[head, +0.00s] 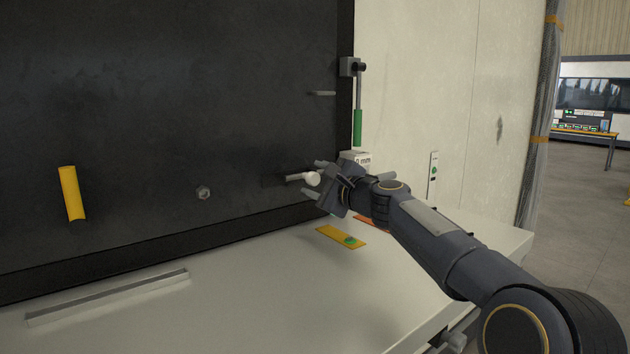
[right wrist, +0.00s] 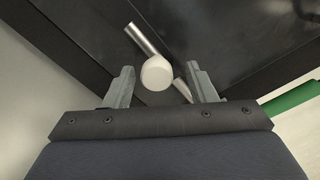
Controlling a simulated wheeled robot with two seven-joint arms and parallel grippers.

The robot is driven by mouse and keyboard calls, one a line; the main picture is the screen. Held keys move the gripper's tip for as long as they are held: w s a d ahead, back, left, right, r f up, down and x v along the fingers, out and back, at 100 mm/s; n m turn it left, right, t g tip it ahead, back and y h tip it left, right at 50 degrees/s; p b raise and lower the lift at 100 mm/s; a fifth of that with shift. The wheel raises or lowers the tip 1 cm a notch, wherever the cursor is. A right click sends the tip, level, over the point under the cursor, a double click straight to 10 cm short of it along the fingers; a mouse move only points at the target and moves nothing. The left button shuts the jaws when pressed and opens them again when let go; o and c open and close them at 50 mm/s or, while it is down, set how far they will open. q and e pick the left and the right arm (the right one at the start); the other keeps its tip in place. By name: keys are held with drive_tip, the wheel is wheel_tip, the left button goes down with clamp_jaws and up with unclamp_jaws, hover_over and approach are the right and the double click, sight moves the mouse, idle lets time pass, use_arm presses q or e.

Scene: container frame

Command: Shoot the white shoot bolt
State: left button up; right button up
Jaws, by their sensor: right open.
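The white shoot bolt's round knob (head: 312,178) stands out from the lower right of the dark panel (head: 180,100), on a metal rod. My right gripper (head: 312,179) is open at the knob, with one finger above it and one below it in the head view. In the right wrist view the white knob (right wrist: 156,72) lies between and just beyond the two open fingers (right wrist: 160,88), with a clear gap on each side. The rod (right wrist: 142,40) runs up and left from it. My left gripper is not in view.
A green-handled lever (head: 358,127) hangs at the panel's right edge. A yellow handle (head: 72,193) and a bolt head (head: 203,192) are on the panel. A yellow plate with a green button (head: 341,238) and a metal bar (head: 108,297) lie on the white ledge (head: 220,290).

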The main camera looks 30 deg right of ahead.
drive_tip(key=s+b, duration=0.1)
drive_tip(key=s, duration=0.6)
drive_tip(key=shift+d, duration=0.3)
drive_tip(key=shift+w, duration=0.1)
